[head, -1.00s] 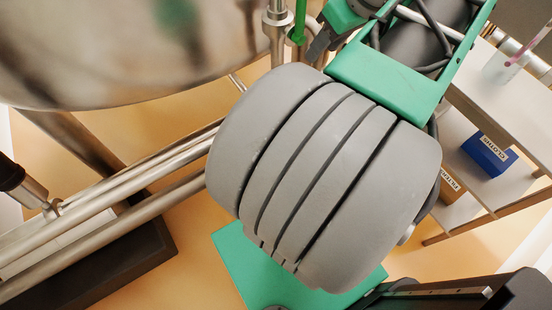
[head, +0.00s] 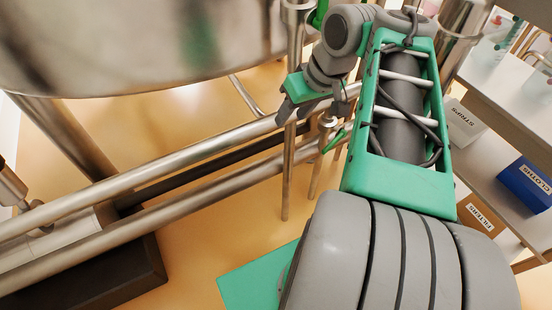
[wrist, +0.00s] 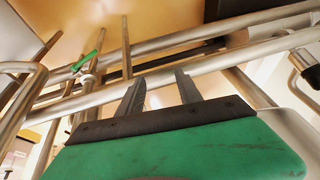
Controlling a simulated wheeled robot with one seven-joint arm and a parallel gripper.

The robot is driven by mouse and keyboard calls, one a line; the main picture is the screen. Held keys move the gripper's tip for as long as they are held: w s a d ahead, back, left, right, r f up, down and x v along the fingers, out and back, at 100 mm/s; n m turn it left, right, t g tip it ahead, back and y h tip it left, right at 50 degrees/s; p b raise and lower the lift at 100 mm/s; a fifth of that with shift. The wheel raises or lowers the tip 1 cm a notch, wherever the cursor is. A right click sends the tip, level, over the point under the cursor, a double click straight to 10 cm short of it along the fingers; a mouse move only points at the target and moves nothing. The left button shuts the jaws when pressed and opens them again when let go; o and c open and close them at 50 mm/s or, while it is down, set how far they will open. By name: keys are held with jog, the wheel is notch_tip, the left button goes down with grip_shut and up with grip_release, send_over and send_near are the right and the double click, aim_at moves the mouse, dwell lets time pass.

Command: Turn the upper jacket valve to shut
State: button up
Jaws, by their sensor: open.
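The upper jacket valve's green handle (head: 319,14) shows at the top edge of the head view, beside an upright steel pipe; its top is cut off. A second, lower green handle (head: 337,139) is on a thin pipe below it. My gripper (head: 310,113) is open and empty, below the upper handle and a little above and left of the lower one. In the wrist view my two fingers (wrist: 158,88) stand apart with nothing between them. One green handle (wrist: 89,61) on a pipe fitting shows to their left; I cannot tell which valve it is.
The large steel vessel (head: 130,45) fills the upper left. Long steel rails (head: 150,182) cross behind and below the gripper. A shelf (head: 495,85) with labelled boxes, including a blue one (head: 527,184), stands at the right.

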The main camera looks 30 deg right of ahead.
jog(key=a+f+b, duration=0.4)
jog(key=f+b, duration=0.2)
jog(key=f, duration=0.5)
jog(key=shift+w+f+g+b, duration=0.15)
jog(key=shift+w+g+b, duration=0.2)
jog(key=shift+g, duration=0.05)
